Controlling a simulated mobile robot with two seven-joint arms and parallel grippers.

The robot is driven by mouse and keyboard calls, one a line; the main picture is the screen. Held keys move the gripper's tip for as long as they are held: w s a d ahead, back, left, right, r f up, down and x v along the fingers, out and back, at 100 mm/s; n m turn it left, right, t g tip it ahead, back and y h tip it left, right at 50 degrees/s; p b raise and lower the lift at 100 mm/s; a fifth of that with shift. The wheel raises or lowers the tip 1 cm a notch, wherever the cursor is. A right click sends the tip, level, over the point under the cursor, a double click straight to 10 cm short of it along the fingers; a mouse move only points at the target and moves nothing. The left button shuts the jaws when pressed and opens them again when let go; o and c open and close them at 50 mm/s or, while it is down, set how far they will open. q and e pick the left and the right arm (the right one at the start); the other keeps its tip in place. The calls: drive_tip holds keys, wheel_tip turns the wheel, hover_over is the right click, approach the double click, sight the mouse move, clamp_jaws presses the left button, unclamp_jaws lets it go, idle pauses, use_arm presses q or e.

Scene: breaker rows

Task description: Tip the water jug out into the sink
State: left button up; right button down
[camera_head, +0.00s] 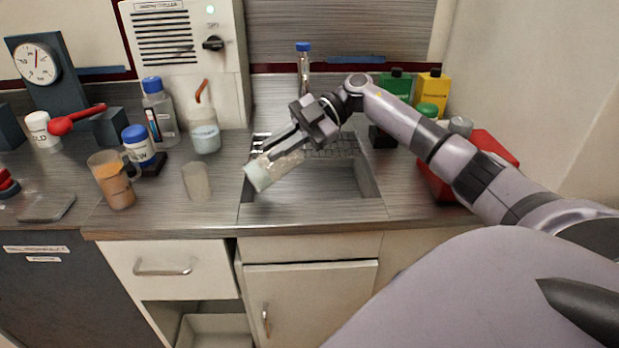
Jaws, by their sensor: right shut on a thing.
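My right gripper (284,148) reaches in from the right and is shut on a clear container, which I take to be the water jug (274,171). The jug is held above the left part of the sink (335,184), tilted well over on its side. Its lower-left end looks pale, whitish green; I cannot tell if that is liquid or the jug's own surface. No falling stream shows. The sink is a rectangular metal basin with a wire rack at its back, partly hidden by the gripper and jug. My left gripper is not in view.
Left of the sink stand an empty-looking glass (196,181), a mug of brown liquid (112,182), a beaker (205,136) and blue-capped bottles. A tall blue-capped bottle (303,66) stands behind the sink. Green, yellow and red containers (434,87) crowd the right back.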

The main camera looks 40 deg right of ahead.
sight(301, 154)
use_arm(q)
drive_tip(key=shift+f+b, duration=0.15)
drive_tip(key=shift+b, duration=0.2)
use_arm(e)
drive_tip(key=shift+s+d+f+y, duration=0.1)
drive_tip(key=shift+d+f+y, duration=0.1)
drive_tip(key=shift+d+y, duration=0.3)
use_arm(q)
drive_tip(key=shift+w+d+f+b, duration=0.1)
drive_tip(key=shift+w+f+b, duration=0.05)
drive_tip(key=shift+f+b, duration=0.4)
use_arm(e)
drive_tip(key=shift+s+d+f+t+y, duration=0.1)
drive_tip(key=shift+d+f+t+y, duration=0.1)
drive_tip(key=shift+d+y, duration=0.2)
drive_tip(key=shift+s+d+f+t+y, duration=0.1)
drive_tip(key=shift+d+t+y, duration=0.15)
drive_tip(key=shift+d, duration=0.2)
use_arm(q)
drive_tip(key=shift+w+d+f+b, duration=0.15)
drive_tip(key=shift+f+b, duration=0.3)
drive_tip(key=shift+b, duration=0.5)
use_arm(e)
drive_tip(key=shift+s+d+f+y, duration=0.15)
drive_tip(key=shift+d+f+y, duration=0.25)
drive_tip(key=shift+d+y, duration=0.35)
